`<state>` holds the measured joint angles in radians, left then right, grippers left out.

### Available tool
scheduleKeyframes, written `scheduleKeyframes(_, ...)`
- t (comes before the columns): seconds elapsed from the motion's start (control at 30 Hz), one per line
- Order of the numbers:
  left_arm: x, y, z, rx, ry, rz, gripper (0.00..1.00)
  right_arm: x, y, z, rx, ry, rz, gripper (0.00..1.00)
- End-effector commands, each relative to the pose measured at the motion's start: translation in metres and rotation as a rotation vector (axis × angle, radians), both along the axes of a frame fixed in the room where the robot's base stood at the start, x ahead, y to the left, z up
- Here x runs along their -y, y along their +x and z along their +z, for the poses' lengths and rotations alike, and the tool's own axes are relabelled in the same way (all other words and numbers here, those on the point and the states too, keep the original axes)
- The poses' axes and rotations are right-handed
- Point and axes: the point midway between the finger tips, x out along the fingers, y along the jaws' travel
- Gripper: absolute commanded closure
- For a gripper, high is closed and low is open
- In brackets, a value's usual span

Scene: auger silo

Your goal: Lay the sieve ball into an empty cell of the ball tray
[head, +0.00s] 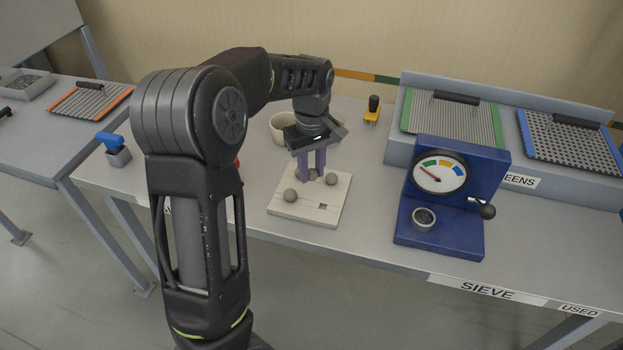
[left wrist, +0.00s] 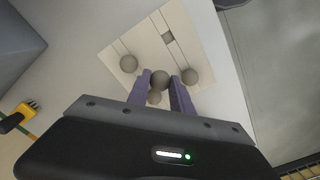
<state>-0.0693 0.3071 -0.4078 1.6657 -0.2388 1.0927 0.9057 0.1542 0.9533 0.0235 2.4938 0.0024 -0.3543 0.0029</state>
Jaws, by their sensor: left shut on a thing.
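The pale ball tray (head: 333,196) lies on the bench. Grey balls sit on it at the left (head: 290,195) and at the right (head: 331,179). The exact height of the held ball is hard to tell. My right gripper is out of view.
A pale bowl (head: 281,130) stands behind the tray, partly hidden by my arm. A blue gauge stand (head: 470,225) is right of the tray. Bare bench lies between tray and stand.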

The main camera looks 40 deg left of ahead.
Motion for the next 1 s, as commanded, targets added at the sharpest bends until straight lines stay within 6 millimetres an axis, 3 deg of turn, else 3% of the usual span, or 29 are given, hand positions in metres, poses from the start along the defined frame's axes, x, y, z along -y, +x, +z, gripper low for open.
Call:
scheduleKeyframes(0.27, 0.000, -0.001, -0.004, -0.002, 0.000, 0.001, 1.00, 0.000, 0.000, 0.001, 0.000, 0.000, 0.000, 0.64)
scheduleKeyframes(0.53, 0.000, -0.001, -0.036, -0.002, 0.000, 0.001, 1.00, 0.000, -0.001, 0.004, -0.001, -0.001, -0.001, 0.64)
scheduleKeyframes(0.93, 0.000, 0.000, -0.042, 0.000, 0.000, 0.001, 1.00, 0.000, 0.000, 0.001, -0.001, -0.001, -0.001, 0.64)
scheduleKeyframes(0.97, 0.000, 0.000, -0.041, 0.000, 0.000, 0.001, 0.71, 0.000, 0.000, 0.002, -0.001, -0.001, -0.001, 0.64)
scheduleKeyframes(1.0, 0.000, 0.000, -0.040, 0.000, 0.000, 0.001, 0.68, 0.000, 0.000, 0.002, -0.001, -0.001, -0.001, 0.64)
